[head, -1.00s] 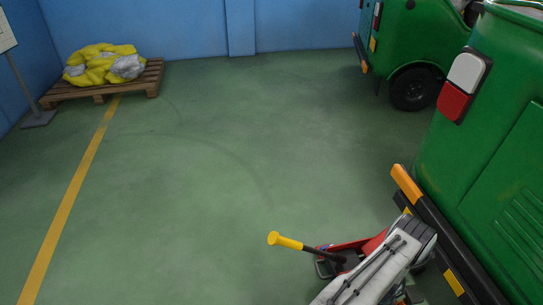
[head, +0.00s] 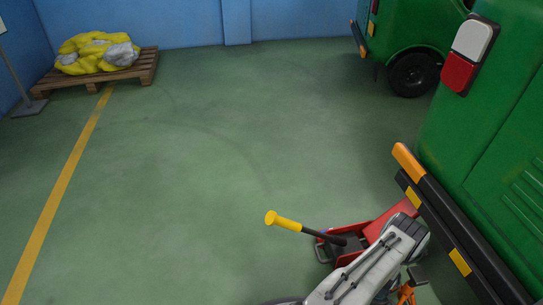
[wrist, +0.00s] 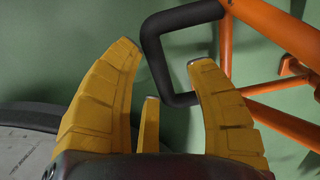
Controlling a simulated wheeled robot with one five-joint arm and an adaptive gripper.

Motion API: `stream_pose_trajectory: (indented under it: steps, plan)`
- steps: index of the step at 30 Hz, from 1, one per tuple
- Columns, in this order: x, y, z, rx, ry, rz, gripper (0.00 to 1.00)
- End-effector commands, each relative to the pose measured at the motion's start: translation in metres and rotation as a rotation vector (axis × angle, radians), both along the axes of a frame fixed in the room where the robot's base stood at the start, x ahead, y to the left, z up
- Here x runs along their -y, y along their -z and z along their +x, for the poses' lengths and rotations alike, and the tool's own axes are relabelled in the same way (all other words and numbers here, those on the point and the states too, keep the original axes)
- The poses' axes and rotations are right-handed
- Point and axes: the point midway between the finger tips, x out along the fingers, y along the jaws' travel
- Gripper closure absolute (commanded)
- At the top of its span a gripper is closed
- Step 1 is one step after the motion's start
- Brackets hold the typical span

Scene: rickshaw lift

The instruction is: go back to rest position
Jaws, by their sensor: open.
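My gripper (wrist: 160,62) is open in the wrist view, its yellow fingers spread with nothing between them. A black bent handle on an orange tubular frame (wrist: 180,25) lies just beyond the fingertips; I cannot tell whether they touch. In the head view my arm reaches across the lower right, and the gripper itself is not clearly seen. A red floor jack (head: 370,228) with a yellow-tipped handle (head: 283,221) is partly hidden behind my arm, close to the rear bumper of the green rickshaw (head: 500,130).
A second green vehicle (head: 405,35) stands at the back right. A wooden pallet (head: 120,78) with yellow and grey sacks (head: 98,52) is at the back left. A dark tyre (wrist: 35,140) shows at lower left in the wrist view. The middle floor is clear.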

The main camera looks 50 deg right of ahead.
Motion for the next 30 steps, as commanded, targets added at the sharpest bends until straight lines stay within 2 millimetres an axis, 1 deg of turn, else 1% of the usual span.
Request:
stream_pose_trajectory:
  steps: [1,5,16,17,30]
  plan:
    - [-0.0002,0.0082,0.0,0.001,0.0,0.001,0.5]
    - [-0.0001,0.0147,0.0,0.0,0.0,0.0,0.5]
    - [0.0001,0.016,-0.0001,0.0,0.0,0.0,0.5]
    - [0.0001,0.016,-0.0001,0.0,0.0,0.0,0.48]
    - [0.0014,0.0156,-0.0007,0.0,0.002,-0.004,0.88]
